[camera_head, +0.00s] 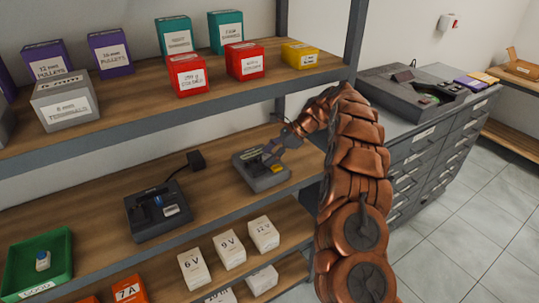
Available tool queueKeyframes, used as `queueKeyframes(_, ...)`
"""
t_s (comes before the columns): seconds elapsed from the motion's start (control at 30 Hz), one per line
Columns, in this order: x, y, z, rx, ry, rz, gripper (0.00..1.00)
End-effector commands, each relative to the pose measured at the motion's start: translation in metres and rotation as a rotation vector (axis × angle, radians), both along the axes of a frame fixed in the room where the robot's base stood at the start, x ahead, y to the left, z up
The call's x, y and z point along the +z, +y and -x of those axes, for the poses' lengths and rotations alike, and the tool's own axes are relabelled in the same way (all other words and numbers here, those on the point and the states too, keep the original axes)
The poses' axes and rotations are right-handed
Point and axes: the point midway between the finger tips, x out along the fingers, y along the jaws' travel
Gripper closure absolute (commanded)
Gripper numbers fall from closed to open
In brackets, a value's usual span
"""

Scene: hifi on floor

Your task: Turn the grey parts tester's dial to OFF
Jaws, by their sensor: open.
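The grey parts tester (254,181) sits on the middle wooden shelf, near the shelf's right end, with a small yellow patch on its right side. My copper-coloured arm reaches in from the right, and my gripper (271,157) is over the tester's top. The gripper is open, its fingers at or just above the tester's upper face. The dial is not clearly visible; the gripper covers that part, and I cannot tell its setting or whether the fingers touch it.
A green tray (22,280) is at lower left. The upper shelf (130,103), carrying several boxes, hangs above. A grey cabinet (423,150) stands right, behind my arm.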

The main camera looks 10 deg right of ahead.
Motion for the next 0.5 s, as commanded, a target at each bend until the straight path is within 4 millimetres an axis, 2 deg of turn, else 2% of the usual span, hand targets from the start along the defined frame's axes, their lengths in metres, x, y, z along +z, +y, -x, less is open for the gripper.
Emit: queueKeyframes(0.5,0.0001,0.0001,0.0005,-0.093,0.0,-0.001,0.38)
